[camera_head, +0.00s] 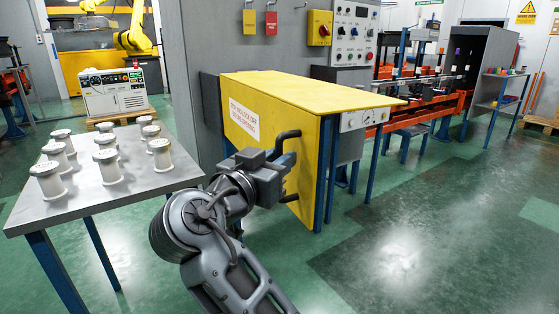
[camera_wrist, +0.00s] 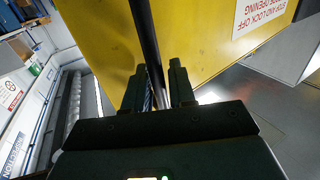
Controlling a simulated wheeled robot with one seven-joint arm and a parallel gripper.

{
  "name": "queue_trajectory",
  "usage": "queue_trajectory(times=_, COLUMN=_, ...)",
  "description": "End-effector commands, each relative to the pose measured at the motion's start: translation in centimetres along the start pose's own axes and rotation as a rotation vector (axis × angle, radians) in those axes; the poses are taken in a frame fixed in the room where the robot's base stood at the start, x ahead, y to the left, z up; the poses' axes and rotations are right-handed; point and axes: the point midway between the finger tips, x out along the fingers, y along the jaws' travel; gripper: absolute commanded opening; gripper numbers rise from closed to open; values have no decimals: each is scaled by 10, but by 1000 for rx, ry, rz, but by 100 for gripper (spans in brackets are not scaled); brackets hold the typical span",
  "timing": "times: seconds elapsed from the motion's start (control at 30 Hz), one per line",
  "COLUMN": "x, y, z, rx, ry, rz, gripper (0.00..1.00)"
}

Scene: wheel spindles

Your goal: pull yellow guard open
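The yellow guard (camera_head: 300,92) is a box-like cover with a flat top and a red-lettered notice on its left face. It appears closed against the grey cabinet. A dark bar handle (camera_head: 289,134) stands on its near face; its middle is hidden by my gripper (camera_head: 284,160). In the wrist view, the dark handle bar (camera_wrist: 145,38) runs down between the two fingers of my gripper (camera_wrist: 158,82). The fingers stand apart with a narrow gap beside the bar, so I see no firm grip. The yellow guard panel (camera_wrist: 210,35) fills the upper middle there.
A grey table (camera_head: 120,195) with several white spools stands at left. A control panel (camera_head: 350,35) is on the wall behind the guard. An orange-framed machine line (camera_head: 430,105) extends to the right. The green floor (camera_head: 420,230) in front of the guard is clear.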

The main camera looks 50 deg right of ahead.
Motion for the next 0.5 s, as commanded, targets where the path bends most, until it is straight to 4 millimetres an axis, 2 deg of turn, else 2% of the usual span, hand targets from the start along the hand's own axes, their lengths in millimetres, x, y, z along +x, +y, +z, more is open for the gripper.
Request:
queue_trajectory(times=0.03, x=0, y=0, z=0, rx=0, ry=-1, rz=0, gripper=27)
queue_trajectory(times=0.13, x=0, y=0, z=0, rx=0, ry=-1, rz=2, gripper=35)
queue_trajectory(times=0.37, x=-1, y=1, z=0, rx=1, ry=0, rz=3, gripper=35)
queue_trajectory(times=0.5, x=-12, y=0, z=0, rx=1, ry=-1, rz=0, gripper=35)
